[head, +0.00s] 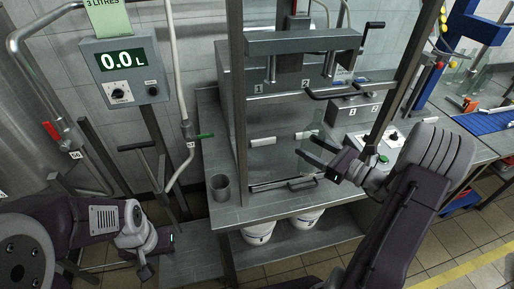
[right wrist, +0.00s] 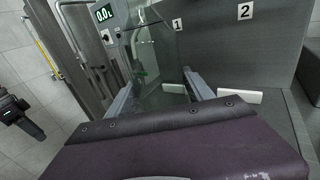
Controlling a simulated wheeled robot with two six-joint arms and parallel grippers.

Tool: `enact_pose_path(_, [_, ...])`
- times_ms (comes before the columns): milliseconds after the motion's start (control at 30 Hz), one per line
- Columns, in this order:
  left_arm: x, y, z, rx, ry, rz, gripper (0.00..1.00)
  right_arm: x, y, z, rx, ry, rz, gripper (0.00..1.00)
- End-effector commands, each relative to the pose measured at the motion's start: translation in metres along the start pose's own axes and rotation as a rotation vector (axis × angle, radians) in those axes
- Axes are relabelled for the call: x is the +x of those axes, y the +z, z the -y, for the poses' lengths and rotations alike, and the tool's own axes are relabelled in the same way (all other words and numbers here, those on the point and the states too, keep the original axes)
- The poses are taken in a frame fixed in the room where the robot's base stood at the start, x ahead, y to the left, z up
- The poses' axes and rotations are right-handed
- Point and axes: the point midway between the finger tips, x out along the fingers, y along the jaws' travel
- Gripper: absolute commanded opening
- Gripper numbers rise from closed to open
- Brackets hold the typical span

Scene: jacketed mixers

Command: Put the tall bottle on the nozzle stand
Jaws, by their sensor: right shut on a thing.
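The tall bottle (head: 318,134) is clear, faintly green glass, and hard to see against the steel. My right gripper (head: 313,150) is shut on it, in front of the steel frame (head: 290,44) marked 1 and 2. In the right wrist view the bottle (right wrist: 165,88) shows between the two fingers (right wrist: 162,88). Its base is hidden there. I cannot tell which part is the nozzle stand; the numbered frame has two white pads (head: 263,142) low on its back panel. My left gripper (head: 145,268) hangs low at the left, away from the frame; its fingers are too small to judge.
A grey metal cup (head: 220,187) stands on the bench left of the frame. A display (head: 126,67) reads 0.0 L. White buckets (head: 259,232) sit under the bench. A blue rack (head: 485,122) and glassware stand at the right. A frame post rises near my right arm.

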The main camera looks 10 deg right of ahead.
Motion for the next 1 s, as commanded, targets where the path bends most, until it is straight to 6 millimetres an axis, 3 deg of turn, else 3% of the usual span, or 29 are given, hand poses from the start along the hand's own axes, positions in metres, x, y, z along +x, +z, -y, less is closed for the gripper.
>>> enact_pose_path(67, [-0.001, 0.000, 0.000, 0.000, 0.000, 0.000, 0.36, 0.005, 0.001, 0.000, -0.001, 0.002, 0.001, 0.02])
enact_pose_path(167, [-0.003, 0.000, 0.000, 0.000, 0.000, 0.000, 0.36, 0.028, 0.002, -0.002, -0.001, 0.008, 0.002, 0.02])
enact_pose_path(500, [-0.015, -0.001, 0.000, 0.000, 0.000, 0.000, 0.36, 0.140, 0.002, -0.002, -0.001, 0.007, 0.001, 0.02])
enact_pose_path(600, [-0.017, -0.002, 0.000, 0.000, 0.000, 0.000, 0.36, 0.163, 0.002, -0.001, -0.002, 0.004, 0.002, 0.02])
enact_pose_path(733, [-0.018, -0.002, 0.000, 0.000, 0.000, 0.000, 0.36, 0.178, 0.001, 0.000, -0.001, 0.001, 0.002, 0.02])
enact_pose_path(900, [-0.018, -0.002, 0.000, 0.000, 0.000, 0.000, 0.36, 0.181, -0.001, 0.000, 0.001, -0.001, 0.001, 0.02])
enact_pose_path(1000, [-0.019, -0.002, 0.000, 0.000, 0.000, 0.000, 0.36, 0.180, -0.017, 0.000, 0.005, -0.001, -0.001, 0.02])
